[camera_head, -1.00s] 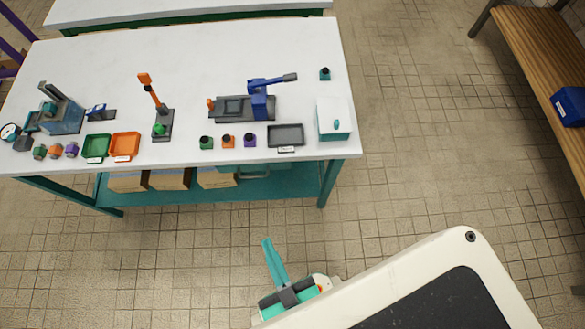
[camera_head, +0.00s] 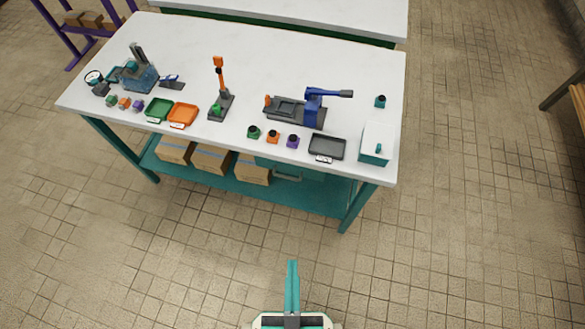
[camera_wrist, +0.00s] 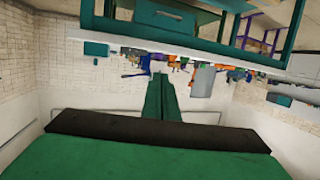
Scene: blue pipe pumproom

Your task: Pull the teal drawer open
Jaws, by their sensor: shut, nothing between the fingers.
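The teal drawer (camera_head: 308,179) hangs under the right half of the white-topped workbench, with a handle (camera_head: 287,177) on its front. It looks shut, partly hidden below the tabletop edge. The wrist view, which is upside down, shows the drawer front (camera_wrist: 150,18) at the top. My gripper (camera_head: 292,264) is at the bottom middle of the head view, over bare floor, well apart from the bench. Its teal fingers are together and empty, pointing toward the bench; they also show in the wrist view (camera_wrist: 160,78).
The workbench top (camera_head: 330,60) carries trays, clamps, small coloured parts and a white-lidded teal box (camera_head: 376,145). Cardboard boxes (camera_head: 210,158) sit on the teal lower shelf, left of the drawer. A bench leg (camera_head: 357,207) stands right of it. The tiled floor in front is clear.

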